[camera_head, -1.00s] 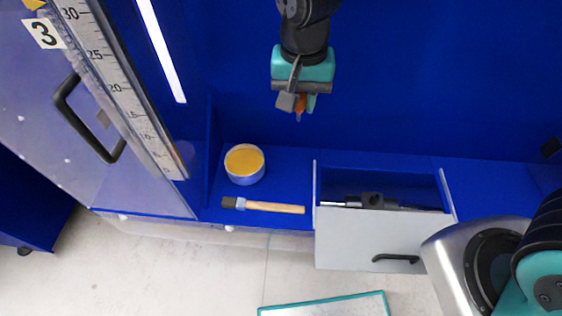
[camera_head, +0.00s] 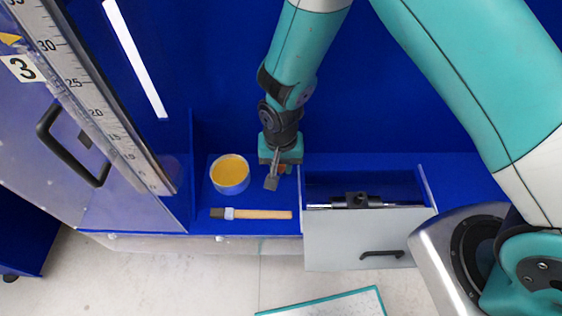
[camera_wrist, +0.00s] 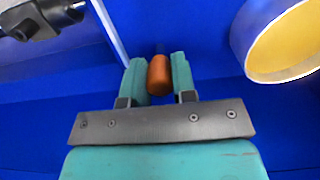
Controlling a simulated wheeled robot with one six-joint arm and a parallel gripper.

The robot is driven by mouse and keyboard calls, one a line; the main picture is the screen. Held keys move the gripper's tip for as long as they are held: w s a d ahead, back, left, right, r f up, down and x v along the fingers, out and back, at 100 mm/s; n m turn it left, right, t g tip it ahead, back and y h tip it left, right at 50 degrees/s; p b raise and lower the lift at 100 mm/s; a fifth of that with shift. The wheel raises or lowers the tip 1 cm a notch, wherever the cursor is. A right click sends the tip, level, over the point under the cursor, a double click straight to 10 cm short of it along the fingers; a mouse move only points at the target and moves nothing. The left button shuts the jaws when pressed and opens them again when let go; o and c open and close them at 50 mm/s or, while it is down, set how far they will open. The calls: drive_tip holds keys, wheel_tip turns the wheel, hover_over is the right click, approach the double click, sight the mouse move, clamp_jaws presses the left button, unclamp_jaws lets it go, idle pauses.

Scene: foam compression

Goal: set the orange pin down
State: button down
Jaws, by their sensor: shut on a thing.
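The orange pin (camera_wrist: 159,76) is held between the two teal fingers of my gripper (camera_wrist: 159,80) in the wrist view. In the head view my gripper (camera_head: 279,178) points down over the blue shelf, between the round tin and the open drawer. Only a small bit of the orange pin (camera_head: 288,169) shows there, beside a grey part of the gripper. The gripper is shut on the pin. Whether the pin's lower end touches the shelf cannot be told.
A tin with yellow contents (camera_head: 230,174) stands left of my gripper. A brush with a wooden handle (camera_head: 262,214) lies in front of it. An open drawer (camera_head: 358,238) on the right holds a dark tool (camera_head: 362,199). A ruled door (camera_head: 100,110) stands at the left.

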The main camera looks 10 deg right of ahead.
drive_tip(key=shift+f, duration=0.1)
drive_tip(key=c, duration=1.4)
unclamp_jaws()
drive_tip(key=shift+f, duration=0.1)
drive_tip(key=o, duration=0.5)
wheel_tip(320, 180, up, 12)
drive_tip(key=b, duration=0.2)
drive_tip(key=s+d+r+n+y, duration=0.1)
drive_tip(key=s+d+r+n, duration=0.1)
drive_tip(key=s+r, duration=0.3)
drive_tip(key=s+d+r+n+y, duration=0.1)
drive_tip(key=s+d+r+n, duration=0.1)
drive_tip(key=s+r+n, duration=0.2)
drive_tip(key=s+d+r+n+y, duration=0.2)
drive_tip(key=s+r+n, duration=0.1)
drive_tip(key=s+r, duration=0.4)
drive_tip(key=shift+s+d+r, duration=0.2)
drive_tip(key=shift+r, duration=0.3)
drive_tip(key=shift+s+d+r, duration=0.15)
drive_tip(key=shift+r, duration=0.3)
